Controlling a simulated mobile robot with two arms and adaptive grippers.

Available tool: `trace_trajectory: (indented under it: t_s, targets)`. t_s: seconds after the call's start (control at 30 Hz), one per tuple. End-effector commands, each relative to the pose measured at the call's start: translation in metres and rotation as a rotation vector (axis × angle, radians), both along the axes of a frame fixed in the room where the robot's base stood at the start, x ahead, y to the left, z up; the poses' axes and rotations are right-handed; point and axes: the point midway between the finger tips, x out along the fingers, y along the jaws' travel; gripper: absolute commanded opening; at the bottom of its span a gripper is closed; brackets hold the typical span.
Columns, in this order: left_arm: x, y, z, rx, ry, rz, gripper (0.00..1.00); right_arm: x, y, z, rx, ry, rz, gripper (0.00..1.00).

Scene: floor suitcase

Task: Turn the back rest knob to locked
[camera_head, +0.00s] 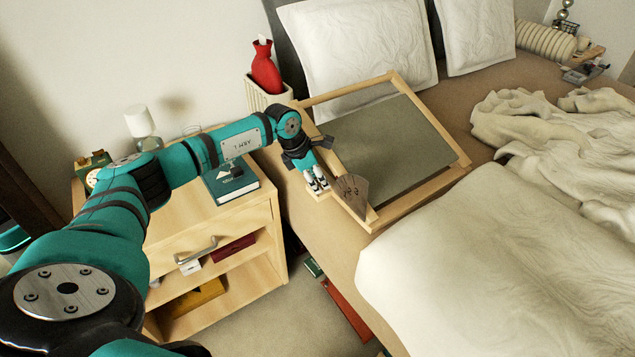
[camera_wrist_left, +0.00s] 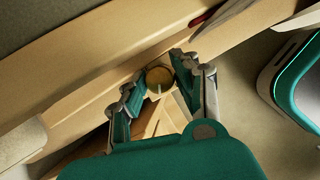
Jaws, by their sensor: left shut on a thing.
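The back rest (camera_head: 395,145) is a light wooden frame with a grey-green panel, lying tilted on the bed against the pillows. My left gripper (camera_head: 318,187) is at the frame's near left side. In the left wrist view a round brass-coloured knob (camera_wrist_left: 159,76) with a pale line sits between the fingertips of my left gripper (camera_wrist_left: 158,84), which is shut on it. In the head view the knob is hidden by the gripper. A brown fan-shaped plate (camera_head: 352,196) with small dark marks stands just right of the gripper; I cannot read the marks. My right gripper is not in view.
A crumpled cream blanket (camera_head: 540,190) covers the bed's right side.

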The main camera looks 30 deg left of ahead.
Motion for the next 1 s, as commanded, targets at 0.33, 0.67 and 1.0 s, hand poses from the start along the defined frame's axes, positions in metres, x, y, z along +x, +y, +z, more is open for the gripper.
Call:
trace_trajectory:
  t_s: [0.33, 0.67, 1.0]
  targets:
    - [0.003, 0.002, -0.002, 0.000, -0.005, -0.324, 0.00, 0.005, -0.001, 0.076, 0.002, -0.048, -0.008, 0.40]
    - [0.004, 0.003, -0.001, 0.002, -0.006, -0.609, 0.00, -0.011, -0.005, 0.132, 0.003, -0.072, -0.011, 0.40]
    - [0.004, 0.003, 0.001, 0.003, -0.006, -0.792, 0.00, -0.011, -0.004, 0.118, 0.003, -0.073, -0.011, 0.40]
